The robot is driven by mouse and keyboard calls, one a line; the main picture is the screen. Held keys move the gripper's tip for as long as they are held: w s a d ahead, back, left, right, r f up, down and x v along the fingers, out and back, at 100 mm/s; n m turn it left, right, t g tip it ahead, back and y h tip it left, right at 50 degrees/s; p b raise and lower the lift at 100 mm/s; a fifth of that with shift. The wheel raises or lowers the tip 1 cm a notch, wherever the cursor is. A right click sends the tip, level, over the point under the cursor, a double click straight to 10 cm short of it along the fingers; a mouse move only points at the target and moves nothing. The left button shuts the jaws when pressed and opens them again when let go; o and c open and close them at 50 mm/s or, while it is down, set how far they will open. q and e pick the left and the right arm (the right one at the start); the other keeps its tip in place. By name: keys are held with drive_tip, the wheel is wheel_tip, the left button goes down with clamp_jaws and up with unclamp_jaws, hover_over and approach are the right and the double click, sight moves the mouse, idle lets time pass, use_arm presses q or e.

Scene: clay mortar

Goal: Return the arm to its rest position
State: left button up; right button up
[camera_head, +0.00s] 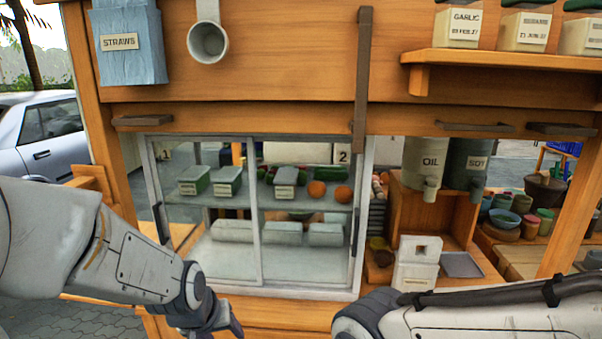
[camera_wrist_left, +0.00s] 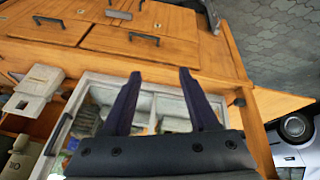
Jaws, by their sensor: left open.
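My left arm (camera_head: 130,255) comes in from the left in the head view and angles down to the right. My left gripper (camera_head: 215,322) is at the bottom edge, in front of the lower wooden front of the stall. In the left wrist view its two dark fingers (camera_wrist_left: 160,73) stand apart with nothing between them. My right arm (camera_head: 480,312) crosses the lower right of the head view; its gripper is out of sight. A dark brown mortar-like bowl (camera_head: 545,190) stands on the right-hand shelf, apart from both arms.
A glass-fronted cabinet (camera_head: 255,215) with tubs and orange balls is set in the stall. A white block-like device (camera_head: 417,262) stands right of it. OIL (camera_head: 425,168) and SOY (camera_head: 473,165) dispensers hang above. A car (camera_head: 45,135) stands outside at left.

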use_arm(q)
drive_tip(key=s+a+f+m+g, duration=0.2)
drive_tip(key=s+a+f, duration=0.15)
drive_tip(key=s, duration=0.25)
drive_tip(key=s+d+r+m+g, duration=0.1)
drive_tip(key=s+d+r+m, duration=0.2)
drive_tip(key=s+d, duration=0.3)
drive_tip(key=s+d+r+m+g, duration=0.1)
drive_tip(key=s+d+r+m, duration=0.2)
drive_tip(key=s+d, duration=0.4)
drive_tip(key=shift+s+d+r+m+g, duration=0.15)
drive_tip(key=shift+s+d+m+g, duration=0.2)
drive_tip(key=shift+m, duration=0.45)
